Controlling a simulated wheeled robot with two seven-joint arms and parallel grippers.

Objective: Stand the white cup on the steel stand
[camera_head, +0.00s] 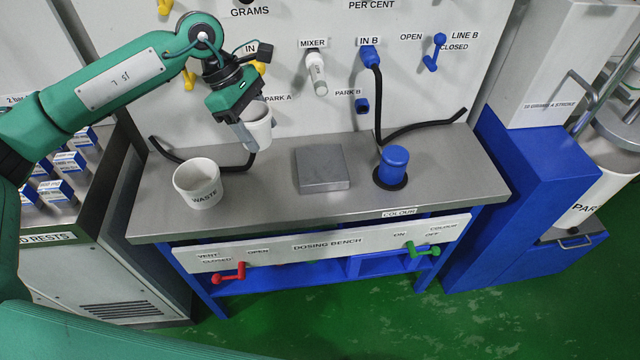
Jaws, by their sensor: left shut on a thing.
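The white cup (258,124) is held upright in the air above the bench, at the left of its middle. My left gripper (244,126) is shut on it, coming in from the upper left, with a finger over the cup's left side. The steel stand (322,168) is a low grey block on the bench top, to the right of the cup and lower in the picture. Its top is bare. My right gripper is not in view.
A white WASTE pot (198,184) stands on the left of the steel bench top (262,208). A blue cylinder (392,166) stands right of the stand. Black hoses hang behind, from IN B (370,58) and near the held cup. A white mixer spout (317,74) projects from the panel.

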